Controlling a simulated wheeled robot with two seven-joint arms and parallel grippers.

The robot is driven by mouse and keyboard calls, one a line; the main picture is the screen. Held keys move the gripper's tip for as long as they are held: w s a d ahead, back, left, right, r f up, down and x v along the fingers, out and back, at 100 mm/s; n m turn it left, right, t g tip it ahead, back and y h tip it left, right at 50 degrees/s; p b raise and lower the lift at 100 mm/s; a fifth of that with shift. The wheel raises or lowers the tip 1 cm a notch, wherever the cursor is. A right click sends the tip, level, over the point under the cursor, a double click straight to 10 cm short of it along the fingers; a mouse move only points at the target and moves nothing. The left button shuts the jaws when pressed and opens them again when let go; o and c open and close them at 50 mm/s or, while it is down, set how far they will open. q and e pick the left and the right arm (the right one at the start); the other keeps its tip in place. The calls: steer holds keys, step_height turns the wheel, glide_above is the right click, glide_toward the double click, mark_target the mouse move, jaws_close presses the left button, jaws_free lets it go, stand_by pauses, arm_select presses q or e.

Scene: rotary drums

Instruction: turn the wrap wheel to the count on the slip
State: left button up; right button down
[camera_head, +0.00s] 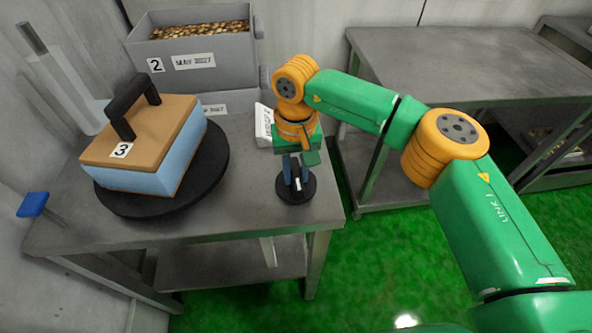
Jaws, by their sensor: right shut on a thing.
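A wide round black turntable (217,180) lies on the grey metal table at the left. A tan-topped, light-blue-sided block (160,170) with a black handle and a "3" label sits on it. A small round black base (296,196) stands near the table's right edge. My right gripper (297,184) points down over this base, shut on a small upright part there; the part is mostly hidden by the fingers. A white slip or card (264,126) stands just behind my right gripper; its writing is too small to read. My left gripper is not in view.
A grey bin (205,62) labelled "2", holding brown bits, stands at the back. A blue piece (33,204) sticks out at the left edge. Another grey table (430,62) stands at the right, with green floor (380,265) between.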

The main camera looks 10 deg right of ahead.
mark_target(296, 172)
steer(key=c, duration=0.7)
jaws_free()
step_height(296, 172, up, 7)
steer(key=shift+r, duration=0.1)
